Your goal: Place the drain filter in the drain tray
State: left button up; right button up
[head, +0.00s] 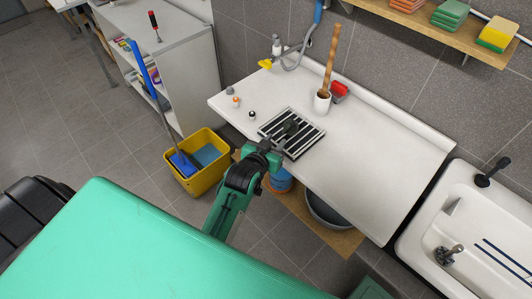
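The drain tray (305,145), a flat rack with black and white stripes, lies on the white counter. My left gripper (284,137) reaches over its near left part from below. A small dark rounded thing (290,126) shows at the gripper's tip, above the stripes. It may be the drain filter, but I cannot tell whether it is held, resting on the tray, or part of the gripper. The fingers are too small and dark to read. A metallic piece (450,254) sits in the white sink at the right; I cannot tell what it is. My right gripper is not in view.
Several small items, one a black-topped one (252,115), stand left of the tray. A white cup (322,102) with a wooden-handled tool and a red brush (339,90) are behind it. A yellow bucket (184,184) stands on the floor. The counter's right part is clear.

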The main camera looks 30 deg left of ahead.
pick_arm(q)
jog(key=b+v, duration=0.1)
jog(key=v, duration=0.5)
jog(key=shift+s, duration=0.1)
